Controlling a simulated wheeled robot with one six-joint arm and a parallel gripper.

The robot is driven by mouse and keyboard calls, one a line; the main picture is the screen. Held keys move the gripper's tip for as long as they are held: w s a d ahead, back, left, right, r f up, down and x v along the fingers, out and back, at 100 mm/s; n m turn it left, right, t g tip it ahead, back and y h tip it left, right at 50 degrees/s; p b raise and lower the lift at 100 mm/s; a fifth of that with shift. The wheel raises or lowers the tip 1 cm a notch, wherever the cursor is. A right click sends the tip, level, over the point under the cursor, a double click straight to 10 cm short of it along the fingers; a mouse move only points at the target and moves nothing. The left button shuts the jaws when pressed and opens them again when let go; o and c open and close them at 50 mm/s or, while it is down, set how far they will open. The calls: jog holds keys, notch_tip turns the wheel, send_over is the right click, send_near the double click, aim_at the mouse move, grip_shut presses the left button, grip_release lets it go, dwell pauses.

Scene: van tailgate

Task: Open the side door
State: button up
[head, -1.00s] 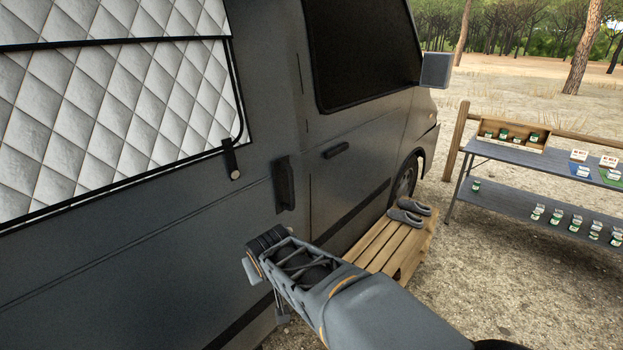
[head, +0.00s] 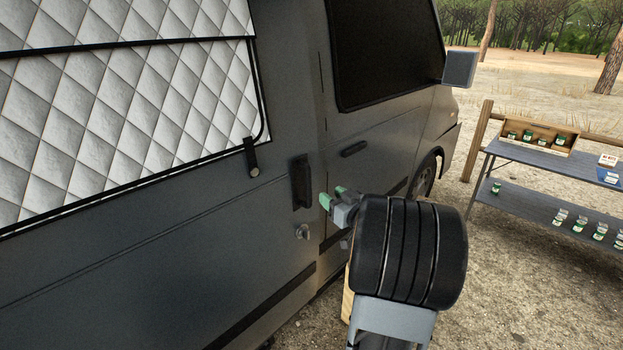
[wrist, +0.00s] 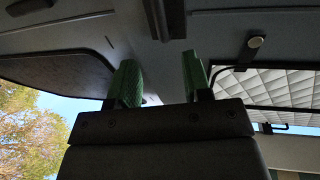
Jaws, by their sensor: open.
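The grey van's side door (head: 130,250) is at the left in the head view and looks closed. Its black upright handle (head: 301,182) stands near the door's front edge. My gripper (head: 333,196) has green fingertips just right of the handle in that picture, apart from it as far as I can tell. In the wrist view, which is upside down, my gripper (wrist: 161,80) is open and empty. The handle (wrist: 166,18) shows beyond the fingertips, lined up roughly between them; its end is cut off by the picture edge.
A round metal knob (head: 302,231) sits below the handle. A quilted window cover (head: 130,120) with a strap (head: 251,157) is at left. The front door has its own handle (head: 353,149). A shelf table (head: 550,185) with jars stands at right. Open ground lies between.

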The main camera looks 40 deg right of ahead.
aim_at(310, 180)
jog(key=w+p, duration=0.1)
jog(key=w, duration=1.1)
jog(key=shift+p, duration=0.4)
grip_shut()
